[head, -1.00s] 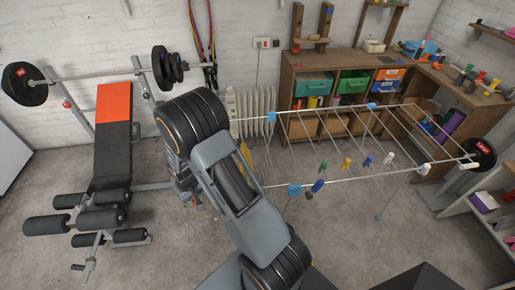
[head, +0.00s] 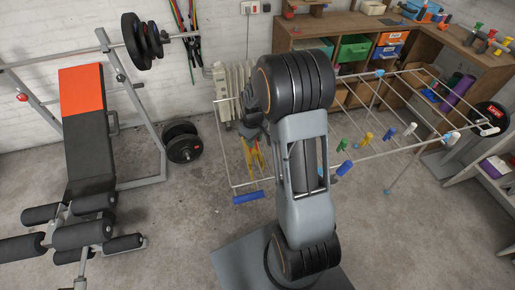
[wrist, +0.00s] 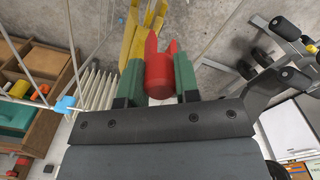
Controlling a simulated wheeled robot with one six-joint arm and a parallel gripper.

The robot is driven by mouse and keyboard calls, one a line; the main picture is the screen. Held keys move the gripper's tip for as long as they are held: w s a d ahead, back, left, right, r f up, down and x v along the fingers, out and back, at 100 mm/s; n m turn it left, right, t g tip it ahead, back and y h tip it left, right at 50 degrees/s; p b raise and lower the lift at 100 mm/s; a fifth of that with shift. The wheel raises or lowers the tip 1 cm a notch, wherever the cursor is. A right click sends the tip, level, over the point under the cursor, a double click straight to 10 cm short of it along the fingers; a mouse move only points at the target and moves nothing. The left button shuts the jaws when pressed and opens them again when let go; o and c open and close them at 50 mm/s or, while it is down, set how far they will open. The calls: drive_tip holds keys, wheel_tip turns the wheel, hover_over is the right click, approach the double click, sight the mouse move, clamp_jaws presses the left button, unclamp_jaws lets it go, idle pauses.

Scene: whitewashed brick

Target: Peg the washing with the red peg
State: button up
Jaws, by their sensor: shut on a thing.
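The red peg (wrist: 159,74) is held between the green-tipped fingers of my gripper (wrist: 158,88) in the wrist view. In the head view, my arm hides the peg and most of the gripper, near the left end of the clothes airer (head: 231,150). A yellow item (head: 253,157) hangs or stands there. In the wrist view it is just beyond the red peg (wrist: 131,38); I cannot tell whether it is the washing or whether the peg touches it.
A radiator (head: 228,85) and workbench (head: 420,45) are behind.

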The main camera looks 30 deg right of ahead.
drive_tip(key=shift+s+d+f+n+b, duration=0.15)
drive_tip(key=shift+d+n+b, duration=0.25)
drive_tip(key=shift+d, duration=0.4)
drive_tip(key=shift+f+b, duration=2)
drive_tip(key=shift+f, duration=0.65)
drive_tip(key=shift+f, duration=0.15)
drive_tip(key=shift+f+b, duration=1.75)
drive_tip(key=shift+f, duration=0.45)
drive_tip(key=o, duration=1)
drive_tip(key=shift+r, duration=0.1)
drive_tip(key=shift+c, duration=0.2)
drive_tip(key=shift+r, duration=0.1)
